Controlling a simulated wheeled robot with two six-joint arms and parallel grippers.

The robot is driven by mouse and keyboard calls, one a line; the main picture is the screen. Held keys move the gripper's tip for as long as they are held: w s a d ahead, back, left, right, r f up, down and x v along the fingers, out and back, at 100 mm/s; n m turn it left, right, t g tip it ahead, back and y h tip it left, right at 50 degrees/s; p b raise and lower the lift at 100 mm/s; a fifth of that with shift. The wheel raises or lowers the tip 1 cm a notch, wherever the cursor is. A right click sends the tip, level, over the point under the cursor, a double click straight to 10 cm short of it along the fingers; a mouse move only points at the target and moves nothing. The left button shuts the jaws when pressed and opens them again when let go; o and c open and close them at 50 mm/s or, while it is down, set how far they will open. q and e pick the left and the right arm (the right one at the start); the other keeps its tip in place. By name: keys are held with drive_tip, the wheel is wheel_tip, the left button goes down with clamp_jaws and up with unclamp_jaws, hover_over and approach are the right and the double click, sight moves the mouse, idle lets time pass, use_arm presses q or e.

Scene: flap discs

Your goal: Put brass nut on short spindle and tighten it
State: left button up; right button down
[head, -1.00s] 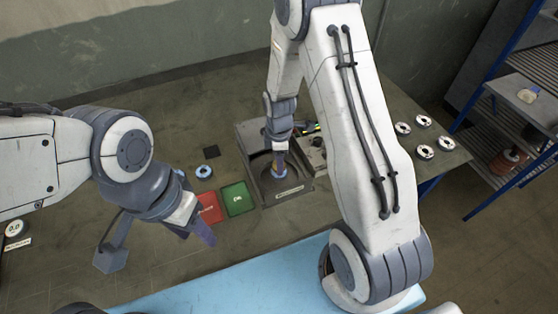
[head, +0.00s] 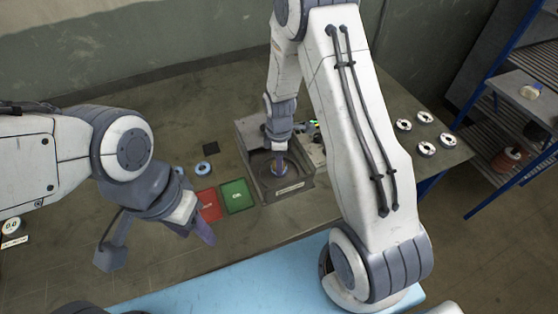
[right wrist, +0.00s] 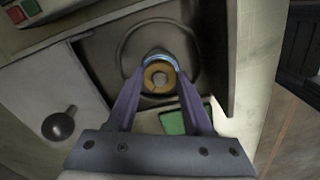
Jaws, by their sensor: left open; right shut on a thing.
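My right gripper (head: 279,170) points down into the dark grey, open-topped housing (head: 300,186) on the bench. In the right wrist view its fingers (right wrist: 160,80) are shut on the brass nut (right wrist: 149,72), a golden ring with a pale centre. A bluish rim (right wrist: 160,54) shows just beyond the nut. The nut is over the round recess of the housing (right wrist: 205,55). The short spindle cannot be made out, so I cannot tell whether the nut is around it. My left gripper (head: 200,228) is open and empty above the bench's front left.
A red card (head: 209,204) and a green card (head: 237,196) lie left of the housing, with a blue-rimmed disc (head: 203,167) and a black square (head: 210,149) behind. Several pale discs (head: 403,125) lie at right. A black knob (right wrist: 58,126) stands beside the recess.

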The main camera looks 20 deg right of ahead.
drive_tip(key=m, duration=0.4)
drive_tip(key=shift+m, duration=0.3)
drive_tip(key=m, duration=0.4)
drive_tip(key=shift+p, duration=0.3)
drive_tip(key=shift+m, duration=1.4)
drive_tip(key=shift+m, duration=0.9)
drive_tip(key=m, duration=0.4)
drive_tip(key=shift+s+f, duration=0.1)
drive_tip(key=shift+c, duration=1.1)
unclamp_jaws()
